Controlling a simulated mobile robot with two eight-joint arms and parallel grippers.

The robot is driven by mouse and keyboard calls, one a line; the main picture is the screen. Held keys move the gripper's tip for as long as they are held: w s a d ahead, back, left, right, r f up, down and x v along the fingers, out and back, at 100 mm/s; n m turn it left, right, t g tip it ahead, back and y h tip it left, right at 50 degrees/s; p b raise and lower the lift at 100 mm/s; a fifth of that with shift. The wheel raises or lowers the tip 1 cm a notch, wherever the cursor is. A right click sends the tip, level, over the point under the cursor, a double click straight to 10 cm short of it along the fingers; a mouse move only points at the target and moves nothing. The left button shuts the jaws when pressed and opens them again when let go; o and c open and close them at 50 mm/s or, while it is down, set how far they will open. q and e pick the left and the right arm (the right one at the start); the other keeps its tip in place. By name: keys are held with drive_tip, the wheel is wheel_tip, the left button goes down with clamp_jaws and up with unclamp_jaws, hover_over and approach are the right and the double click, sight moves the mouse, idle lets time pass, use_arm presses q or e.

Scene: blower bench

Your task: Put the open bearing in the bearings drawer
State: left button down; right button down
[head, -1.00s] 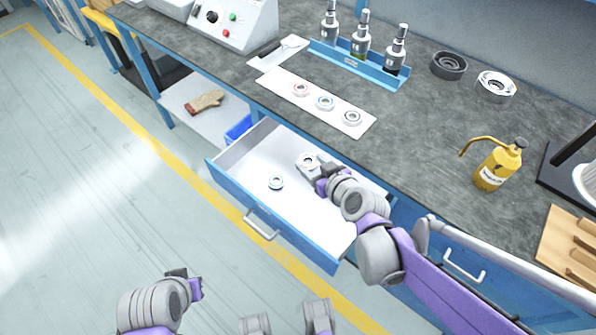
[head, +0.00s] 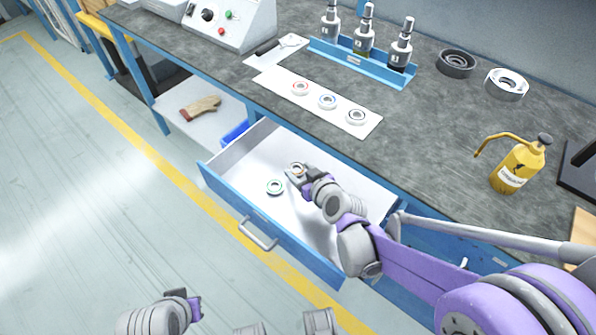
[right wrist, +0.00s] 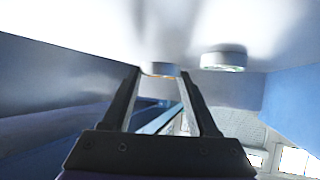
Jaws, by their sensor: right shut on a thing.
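The blue-fronted drawer (head: 317,249) is pulled out below the bench, with a pale inside. My right gripper (head: 297,171) is inside the drawer area, shut on a bearing (head: 298,168) with a brownish-orange ring between its races, probably the open bearing. In the right wrist view, this bearing (right wrist: 160,70) shows between the fingertips; whether it touches the drawer floor is unclear. A second bearing with a greenish ring (head: 275,187) lies on the drawer floor just left of the gripper; it also shows in the right wrist view (right wrist: 223,60). My left gripper (head: 188,306) is low, away from the drawer.
A white mat (head: 278,82) on the bench holds three bearings with red, blue and grey rings. Behind it stands a blue rack (head: 340,55) with several spindles. Two round metal parts and a yellow can (head: 518,168) stand to the right. The drawer's left part is clear.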

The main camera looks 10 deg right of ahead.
drive_tip(key=shift+x, duration=0.75)
drive_tip(key=shift+s+f+b, duration=0.1)
drive_tip(key=shift+f+b, duration=0.15)
drive_tip(key=shift+b, duration=0.1)
drive_tip(key=shift+f, duration=0.2)
drive_tip(key=shift+c, duration=0.9)
unclamp_jaws()
drive_tip(key=shift+r, duration=0.15)
drive_tip(key=shift+s+r, duration=0.2)
drive_tip(key=p+v, duration=0.2)
drive_tip(key=v, duration=0.5)
